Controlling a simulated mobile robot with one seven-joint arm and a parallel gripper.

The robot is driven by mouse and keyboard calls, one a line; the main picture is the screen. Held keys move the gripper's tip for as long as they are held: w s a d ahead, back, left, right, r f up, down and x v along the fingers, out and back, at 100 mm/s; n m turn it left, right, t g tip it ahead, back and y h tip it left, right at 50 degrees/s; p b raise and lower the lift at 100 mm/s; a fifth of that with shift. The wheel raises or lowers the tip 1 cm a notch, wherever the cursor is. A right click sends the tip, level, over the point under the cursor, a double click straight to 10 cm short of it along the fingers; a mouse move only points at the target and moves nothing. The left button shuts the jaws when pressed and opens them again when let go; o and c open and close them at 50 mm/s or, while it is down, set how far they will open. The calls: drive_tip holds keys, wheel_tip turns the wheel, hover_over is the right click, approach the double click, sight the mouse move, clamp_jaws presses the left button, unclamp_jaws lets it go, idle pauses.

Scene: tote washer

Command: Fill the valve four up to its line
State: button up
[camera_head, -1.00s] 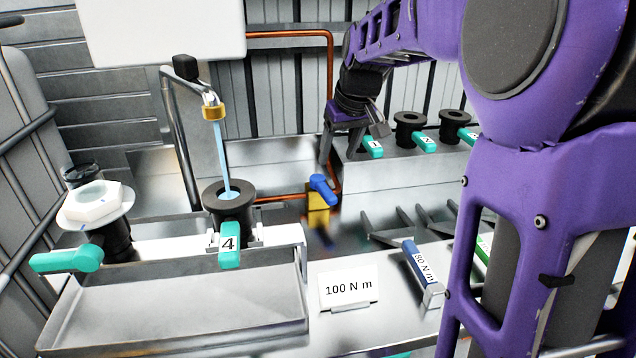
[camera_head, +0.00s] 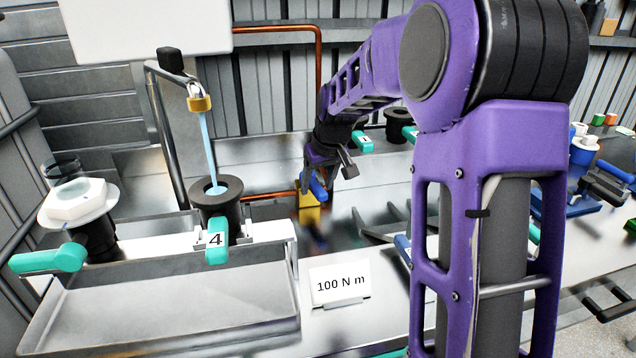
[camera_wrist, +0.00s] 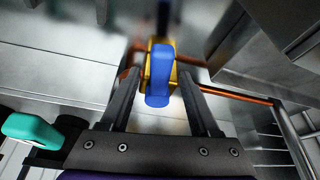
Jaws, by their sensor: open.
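Valve four (camera_head: 222,215) is a black open-topped cylinder with a teal handle (camera_head: 217,243) marked 4, standing upright behind a metal tray. A thin blue stream (camera_head: 208,150) runs from a brass-tipped spout (camera_head: 200,103) down into its opening. Blue shows inside, but I cannot read its level or the line. A blue tap handle (camera_head: 318,188) sits on a yellow body (camera_head: 309,217) by the copper pipe. My gripper (camera_head: 328,172) is open at this handle. In the wrist view the blue handle (camera_wrist: 159,80) lies between the spread fingers (camera_wrist: 160,90); contact is not clear.
A metal tray (camera_head: 165,312) lies in front of valve four. A white hex-topped part (camera_head: 78,200) stands at its left. A 100 N m card (camera_head: 340,283) stands on the bench. More black valves (camera_head: 398,124) sit on a ledge behind my arm.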

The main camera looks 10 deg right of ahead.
clamp_jaws()
idle(1.3)
